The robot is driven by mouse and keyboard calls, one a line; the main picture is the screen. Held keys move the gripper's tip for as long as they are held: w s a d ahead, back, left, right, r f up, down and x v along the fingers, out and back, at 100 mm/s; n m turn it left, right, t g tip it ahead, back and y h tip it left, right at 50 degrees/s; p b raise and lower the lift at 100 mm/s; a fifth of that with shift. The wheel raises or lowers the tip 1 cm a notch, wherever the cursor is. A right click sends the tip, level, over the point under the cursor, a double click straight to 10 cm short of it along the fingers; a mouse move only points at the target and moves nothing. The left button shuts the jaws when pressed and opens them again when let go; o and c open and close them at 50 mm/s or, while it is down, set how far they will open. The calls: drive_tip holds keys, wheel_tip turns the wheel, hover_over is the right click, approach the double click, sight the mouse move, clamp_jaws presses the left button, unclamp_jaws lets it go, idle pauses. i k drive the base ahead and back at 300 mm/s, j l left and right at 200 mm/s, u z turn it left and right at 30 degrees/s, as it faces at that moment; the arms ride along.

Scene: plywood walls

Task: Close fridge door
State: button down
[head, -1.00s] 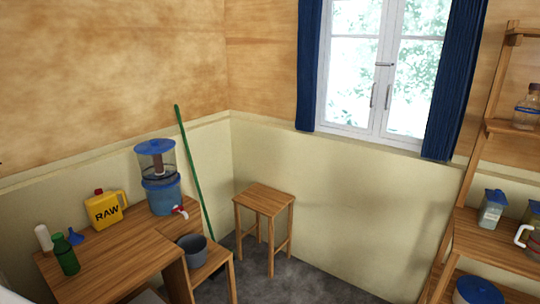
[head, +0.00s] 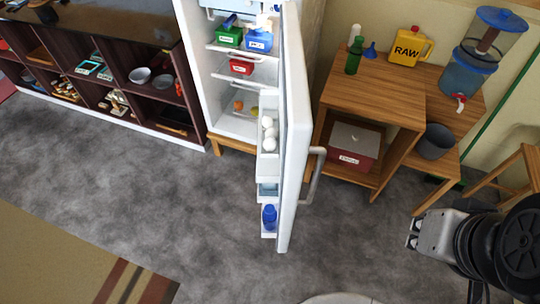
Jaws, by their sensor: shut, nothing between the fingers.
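The fridge (head: 205,70) stands at the upper middle of the head view with its interior exposed. Its white door (head: 292,130) is wide open and juts out toward me, seen nearly edge-on. A grey handle (head: 315,175) is on the door's right, outer side. Door shelves on the left side hold white eggs and a blue bottle (head: 269,215). My gripper (head: 412,233) is at the lower right, shut and empty, well to the right of the door and apart from it.
A wooden table (head: 370,85) right of the door holds a yellow RAW jug (head: 408,46), a green bottle (head: 354,56) and a water dispenser (head: 475,60). A grey bucket (head: 437,141) and stool (head: 515,165) are at right. Dark shelving (head: 120,45) stands left. The grey floor (head: 190,205) in front is clear.

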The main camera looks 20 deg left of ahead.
sight(291, 98)
drive_tip(key=i+l+u, duration=0.15)
drive_tip(key=u, duration=0.25)
drive_tip(key=i+l+u, duration=0.1)
drive_tip(key=l+u, duration=0.3)
drive_tip(key=i+l+u, duration=0.1)
drive_tip(key=u, duration=0.3)
drive_tip(key=l+u, duration=0.4)
drive_tip(key=u, duration=0.3)
drive_tip(key=k, duration=0.05)
